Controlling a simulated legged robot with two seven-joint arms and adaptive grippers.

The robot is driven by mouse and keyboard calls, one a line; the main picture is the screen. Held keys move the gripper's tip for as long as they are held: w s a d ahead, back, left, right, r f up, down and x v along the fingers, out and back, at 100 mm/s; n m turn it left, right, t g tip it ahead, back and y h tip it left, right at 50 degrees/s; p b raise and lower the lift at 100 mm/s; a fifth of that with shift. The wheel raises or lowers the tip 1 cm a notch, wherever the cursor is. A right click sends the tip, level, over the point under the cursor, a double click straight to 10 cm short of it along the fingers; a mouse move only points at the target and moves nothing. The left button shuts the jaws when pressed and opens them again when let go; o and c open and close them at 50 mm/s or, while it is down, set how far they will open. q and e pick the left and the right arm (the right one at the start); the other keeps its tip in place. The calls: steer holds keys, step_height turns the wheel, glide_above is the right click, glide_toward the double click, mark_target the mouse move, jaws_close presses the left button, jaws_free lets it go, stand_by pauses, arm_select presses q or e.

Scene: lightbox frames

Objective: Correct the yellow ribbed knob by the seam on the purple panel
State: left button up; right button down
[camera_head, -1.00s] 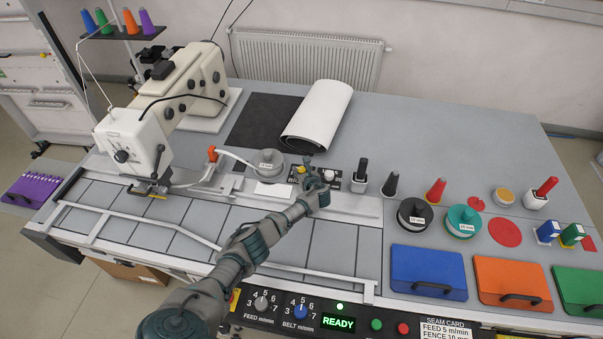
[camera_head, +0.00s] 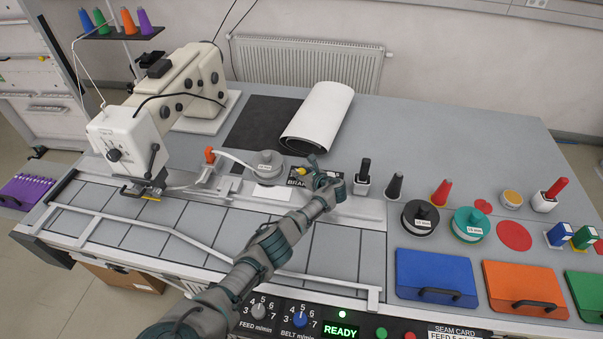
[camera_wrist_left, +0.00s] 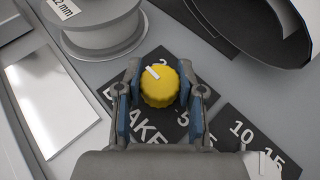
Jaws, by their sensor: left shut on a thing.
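The yellow ribbed knob (camera_wrist_left: 159,87) sits on a dark plate (camera_wrist_left: 150,57) with white numbers and partly covered lettering ending in "AKE". Its white pointer mark faces up and left in the wrist view. My left gripper (camera_wrist_left: 161,84) is shut on the knob, one blue-padded finger on each side. In the head view the yellow knob (camera_head: 301,171) shows as a small patch beside my left gripper (camera_head: 312,172), which hides much of the plate. The plate looks black, not purple. My right gripper is not in view.
A grey spool (camera_head: 268,166) stands left of the knob, and a second dark plate (camera_wrist_left: 258,140) marked 10 and 15 lies to the right. A black-handled post (camera_head: 363,178) stands close right of my gripper. The sewing machine (camera_head: 130,135) is at the left.

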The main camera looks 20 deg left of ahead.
arm_select(q)
steer(key=o, duration=0.8)
steer(key=shift+f, duration=0.1)
steer(key=o, duration=0.4)
steer(key=shift+w+f, duration=0.1)
steer(key=shift+w, duration=0.05)
steer(key=shift+c, duration=0.2)
steer(key=v, duration=1.2)
steer(key=shift+f, duration=0.1)
